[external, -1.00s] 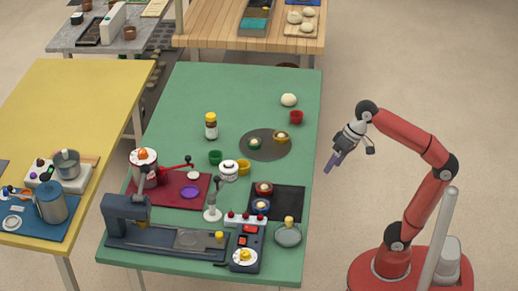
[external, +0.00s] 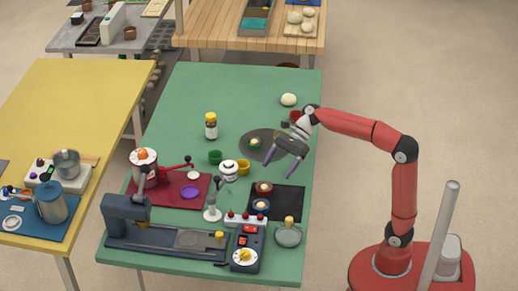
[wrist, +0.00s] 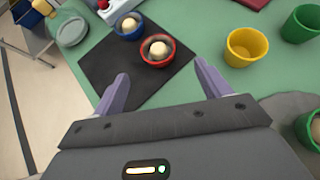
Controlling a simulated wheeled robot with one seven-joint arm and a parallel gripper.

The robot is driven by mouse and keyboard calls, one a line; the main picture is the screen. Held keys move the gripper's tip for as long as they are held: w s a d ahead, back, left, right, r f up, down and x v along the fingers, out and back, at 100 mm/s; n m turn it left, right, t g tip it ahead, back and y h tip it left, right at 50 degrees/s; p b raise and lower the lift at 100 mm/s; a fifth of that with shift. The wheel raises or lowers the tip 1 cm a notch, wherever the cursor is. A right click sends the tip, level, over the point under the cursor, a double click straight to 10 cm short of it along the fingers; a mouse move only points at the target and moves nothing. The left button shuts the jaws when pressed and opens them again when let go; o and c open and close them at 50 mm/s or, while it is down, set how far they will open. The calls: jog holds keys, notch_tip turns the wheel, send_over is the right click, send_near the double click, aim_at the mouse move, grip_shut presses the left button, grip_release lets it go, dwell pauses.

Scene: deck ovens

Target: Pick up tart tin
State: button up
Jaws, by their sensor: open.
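The tart tins appear to be small coloured cups. A red tin (external: 264,188) and a blue tin (external: 261,206), each with a pale ball inside, sit on a black mat (external: 290,204). In the wrist view the red tin (wrist: 170,60) shows ahead, between the finger directions, with the blue tin (wrist: 129,30) just beyond. Empty yellow (wrist: 246,48) and green (wrist: 303,25) tins stand to the right. A green tin with a ball (wrist: 312,130) is at the right edge. My gripper (external: 279,166) is open and empty, above the table, beyond the black mat.
A grey round mat (external: 250,152) lies behind the gripper, partly hidden. A button box (external: 246,240) and a grey-green dish (external: 288,236) stand near the front. The table's far left is clear.

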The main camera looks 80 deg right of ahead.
aim_at(260, 194)
jog(key=x, duration=0.7)
jog(key=shift+w+a, duration=0.15)
jog(key=shift+a, duration=0.2)
jog(key=c, duration=1.1)
jog(key=shift+r, duration=0.15)
